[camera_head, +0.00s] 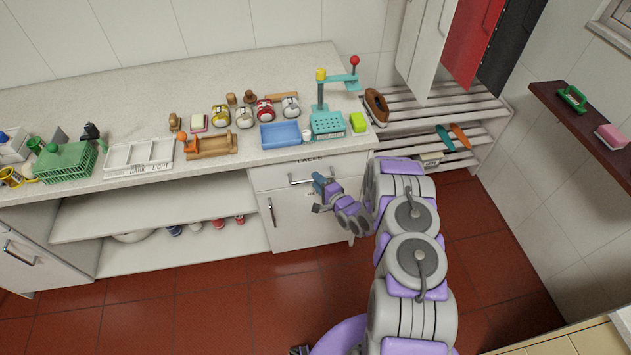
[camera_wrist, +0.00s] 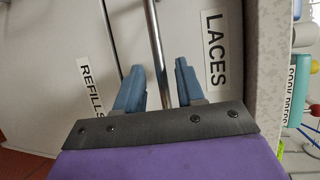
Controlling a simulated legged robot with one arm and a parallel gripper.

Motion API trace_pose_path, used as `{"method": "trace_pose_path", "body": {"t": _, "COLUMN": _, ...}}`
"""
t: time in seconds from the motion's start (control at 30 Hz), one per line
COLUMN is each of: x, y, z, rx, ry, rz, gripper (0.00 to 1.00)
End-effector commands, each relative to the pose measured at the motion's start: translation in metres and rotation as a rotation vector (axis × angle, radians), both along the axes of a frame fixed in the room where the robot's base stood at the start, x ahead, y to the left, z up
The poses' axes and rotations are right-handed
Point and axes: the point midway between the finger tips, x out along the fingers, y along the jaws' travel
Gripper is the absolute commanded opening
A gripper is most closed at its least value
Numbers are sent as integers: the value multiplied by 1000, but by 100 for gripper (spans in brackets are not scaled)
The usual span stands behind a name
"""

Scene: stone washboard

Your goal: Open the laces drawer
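The laces drawer (camera_head: 268,178) is at the top of the white cabinet under the counter, and its front looks closed. Its LACES label (camera_wrist: 216,50) shows in the wrist view. A horizontal metal bar handle (camera_head: 298,181) crosses the drawer front; it also shows in the wrist view (camera_wrist: 156,45). My gripper (camera_head: 318,192) is at the right part of this handle. In the wrist view my gripper (camera_wrist: 158,85) has its two blue fingers apart, one on each side of the bar, with gaps showing. The fingertips' depth past the bar is hard to tell.
Below the drawer is a door (camera_head: 295,225) labelled REFILLS with a vertical handle (camera_head: 271,212). Red floor in front is clear.

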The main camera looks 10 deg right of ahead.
Motion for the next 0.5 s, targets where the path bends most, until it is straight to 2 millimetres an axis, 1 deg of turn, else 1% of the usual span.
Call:
{"method": "trace_pose_path", "body": {"t": 0.03, "x": 6, "y": 3, "z": -1, "rx": 0, "ry": -4, "rz": 1, "gripper": 38}}
{"method": "trace_pose_path", "body": {"t": 0.1, "x": 11, "y": 5, "z": -1, "rx": 0, "ry": -4, "rz": 0, "gripper": 38}}
{"method": "trace_pose_path", "body": {"t": 0.2, "x": 14, "y": 8, "z": -2, "rx": 0, "ry": -2, "rz": 0, "gripper": 38}}
{"method": "trace_pose_path", "body": {"t": 0.5, "x": 15, "y": 7, "z": -3, "rx": 1, "ry": -1, "rz": 0, "gripper": 37}}
